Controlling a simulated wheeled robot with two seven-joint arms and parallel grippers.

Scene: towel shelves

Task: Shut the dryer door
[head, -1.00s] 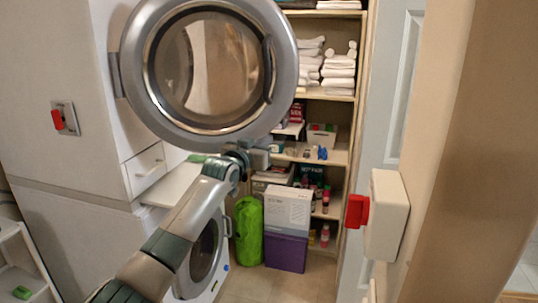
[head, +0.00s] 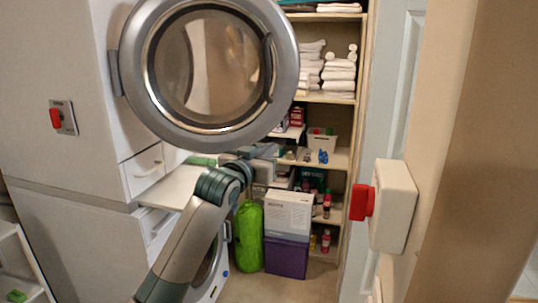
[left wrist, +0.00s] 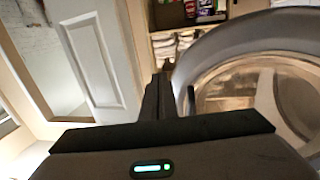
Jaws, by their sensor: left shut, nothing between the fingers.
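The dryer door (head: 287,85) is a round silver-grey ring with a glass window and a dark handle on its right side. It stands open, swung out from its hinge on the white cabinet at the left. My left gripper (head: 266,168) is just below the door's lower right rim, partly hidden by my wrist. In the left wrist view its shut fingers (left wrist: 158,95) are empty, and the door rim (left wrist: 215,50) is just to their right. Whether they touch it I cannot tell. My right gripper is not in view.
Shelves with white towels (head: 339,78) and bottles stand behind the door. A green bag (head: 249,235) and a white box on a purple box (head: 287,257) are on the floor. A white wall box with a red switch (head: 362,202) is at the right. A lower washer door is partly hidden by my arm.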

